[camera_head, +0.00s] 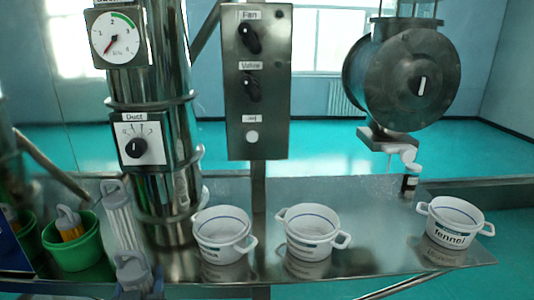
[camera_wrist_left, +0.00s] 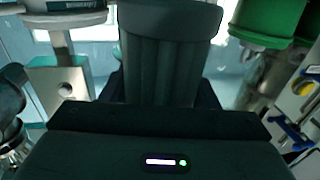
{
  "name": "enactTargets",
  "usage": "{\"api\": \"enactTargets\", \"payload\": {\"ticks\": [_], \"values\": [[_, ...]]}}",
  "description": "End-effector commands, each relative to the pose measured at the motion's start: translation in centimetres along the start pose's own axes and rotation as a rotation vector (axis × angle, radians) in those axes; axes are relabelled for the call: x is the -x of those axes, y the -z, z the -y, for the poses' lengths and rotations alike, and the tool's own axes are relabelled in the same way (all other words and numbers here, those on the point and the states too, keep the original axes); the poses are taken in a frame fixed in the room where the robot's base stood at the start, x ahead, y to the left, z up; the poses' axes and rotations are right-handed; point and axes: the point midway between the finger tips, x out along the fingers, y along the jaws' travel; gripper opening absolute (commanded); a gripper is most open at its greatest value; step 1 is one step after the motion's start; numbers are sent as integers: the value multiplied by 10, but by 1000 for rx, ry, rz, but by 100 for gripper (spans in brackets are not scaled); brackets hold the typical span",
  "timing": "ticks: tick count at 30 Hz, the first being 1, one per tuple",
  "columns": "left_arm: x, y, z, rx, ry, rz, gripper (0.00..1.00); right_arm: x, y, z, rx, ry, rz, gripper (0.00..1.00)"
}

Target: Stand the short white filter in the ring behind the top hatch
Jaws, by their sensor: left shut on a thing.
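In the left wrist view my left gripper (camera_wrist_left: 160,88) is shut on a ribbed, pleated filter (camera_wrist_left: 160,60), which looks grey in shadow and has a smooth band at its upper end. In the head view a white pleated filter (camera_head: 122,222) with a grey loop handle stands upright at the left, and a second looped, greyish piece (camera_head: 132,274) shows at the front edge. A round metal cover (camera_head: 422,82) is at the upper right. No ring shows behind it. My right gripper is not in view.
A green bucket (camera_head: 75,262) holds an orange filter (camera_head: 69,226). A metal column with a gauge (camera_head: 116,38) stands behind the filters. White pots (camera_head: 222,236), one labelled fennel (camera_head: 451,234), stand along the metal table. A control box (camera_head: 256,110) hangs at mid-picture.

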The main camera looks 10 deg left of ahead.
Motion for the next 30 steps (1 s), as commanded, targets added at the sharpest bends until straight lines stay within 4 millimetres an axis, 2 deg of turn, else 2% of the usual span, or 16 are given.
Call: {"api": "enactTargets", "payload": {"ticks": [4,7,9,15,21,30], "values": [[3,-29,-27,4,-109,8,28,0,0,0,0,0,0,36],[10,-53,-57,9,-228,9,28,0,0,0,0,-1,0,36],[15,-64,-73,9,-291,6,28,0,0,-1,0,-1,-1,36],[28,-81,-103,11,-393,3,28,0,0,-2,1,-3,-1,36],[38,-92,-120,8,-429,2,28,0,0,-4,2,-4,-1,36],[43,-98,-128,1,-429,1,28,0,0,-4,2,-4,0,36]]}}
